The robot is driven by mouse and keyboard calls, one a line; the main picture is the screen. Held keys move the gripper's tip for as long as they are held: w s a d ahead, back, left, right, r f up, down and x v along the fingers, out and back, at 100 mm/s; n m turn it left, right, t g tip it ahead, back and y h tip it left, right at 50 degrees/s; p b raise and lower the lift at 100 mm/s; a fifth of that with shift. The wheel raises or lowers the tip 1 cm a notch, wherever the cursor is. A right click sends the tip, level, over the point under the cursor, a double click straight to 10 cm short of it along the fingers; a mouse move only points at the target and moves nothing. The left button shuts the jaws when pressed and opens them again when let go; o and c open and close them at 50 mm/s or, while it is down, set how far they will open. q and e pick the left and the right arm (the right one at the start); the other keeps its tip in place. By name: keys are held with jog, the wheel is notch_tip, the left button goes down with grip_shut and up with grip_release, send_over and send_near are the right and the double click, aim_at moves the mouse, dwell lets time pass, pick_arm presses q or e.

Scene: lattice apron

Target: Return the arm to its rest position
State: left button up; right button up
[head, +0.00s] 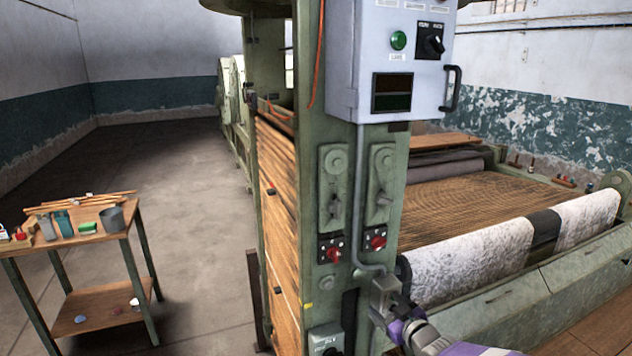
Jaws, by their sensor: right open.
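My right gripper (383,292) is at the lower middle of the head view, its purple and grey arm coming in from the bottom right. It is open, and I see nothing held in it. It is in front of the lower part of the green machine post (345,225), close to the left end of the fluffy white roller (465,262). Whether it touches either cannot be told. My left gripper and arm are not in view.
A grey control box (345,60) and conduit hang on the post above my gripper. Two levers (333,190) and red knobs (377,242) sit on its face. A wooden-topped cart (75,240) with tools stands left. The floor (190,190) between is clear.

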jog(key=s+a+f+m+g, duration=0.3)
jog(key=s+f, duration=0.4)
jog(key=f, duration=0.5)
jog(key=s+a+f+m+g, duration=0.25)
jog(key=s+f, duration=0.35)
jog(key=f, duration=0.5)
jog(key=s+a+f+m+g, duration=0.2)
jog(key=s+f+g, duration=0.2)
jog(key=s, duration=0.8)
jog(key=s+a+f+m+g, duration=0.2)
jog(key=s+f, duration=0.5)
jog(key=s, duration=0.6)
jog(key=a+g, duration=0.1)
jog(key=g, duration=0.1)
jog(key=shift+a+f+g+h, duration=0.35)
jog(key=shift+f+h, duration=0.05)
